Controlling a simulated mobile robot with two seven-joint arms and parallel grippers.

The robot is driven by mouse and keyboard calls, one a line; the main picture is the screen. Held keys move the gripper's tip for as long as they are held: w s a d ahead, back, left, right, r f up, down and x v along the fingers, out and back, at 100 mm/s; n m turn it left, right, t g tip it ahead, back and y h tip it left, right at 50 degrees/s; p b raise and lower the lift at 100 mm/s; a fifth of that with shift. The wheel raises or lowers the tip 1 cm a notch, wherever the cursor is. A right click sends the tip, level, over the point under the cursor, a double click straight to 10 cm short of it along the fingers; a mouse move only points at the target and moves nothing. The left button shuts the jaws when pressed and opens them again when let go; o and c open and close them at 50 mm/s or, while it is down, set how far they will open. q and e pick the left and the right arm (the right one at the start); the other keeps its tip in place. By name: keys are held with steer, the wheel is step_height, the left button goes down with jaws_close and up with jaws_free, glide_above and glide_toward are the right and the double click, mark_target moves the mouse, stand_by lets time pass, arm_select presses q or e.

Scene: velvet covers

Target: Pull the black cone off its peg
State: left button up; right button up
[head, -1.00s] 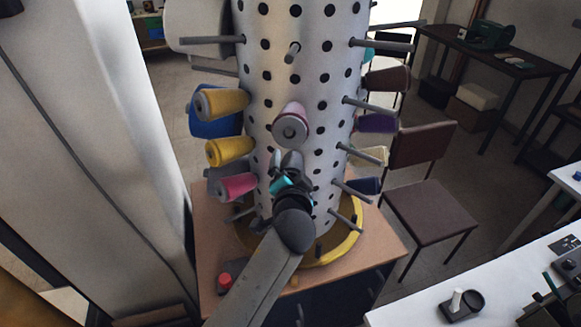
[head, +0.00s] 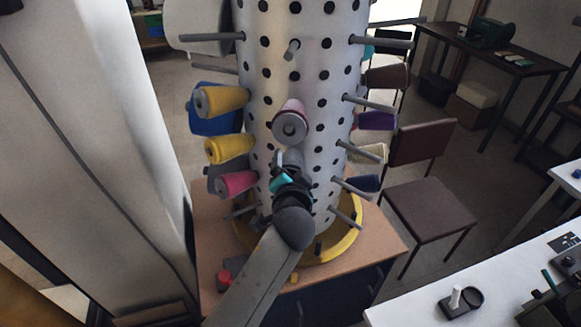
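A dark grey to black shape, which looks like the black cone (head: 294,157), shows at the front of the pegged white column, low and near the middle. It is mostly hidden by my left gripper (head: 283,161), which reaches up to it from below. The gripper's fingers are at or beside this shape. I cannot tell whether they are closed on it, or see the peg. My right gripper is not in view.
The perforated column (head: 262,95) carries several cones: a mauve cone (head: 290,123) just above my gripper, two yellow cones (head: 230,149) and a pink cone (head: 237,183) to the left. Bare pegs (head: 345,218) stick out at right. A brown chair (head: 428,212) stands right.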

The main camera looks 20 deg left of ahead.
arm_select(q)
steer(key=shift+s+r, duration=0.2)
steer(key=shift+s, duration=0.15)
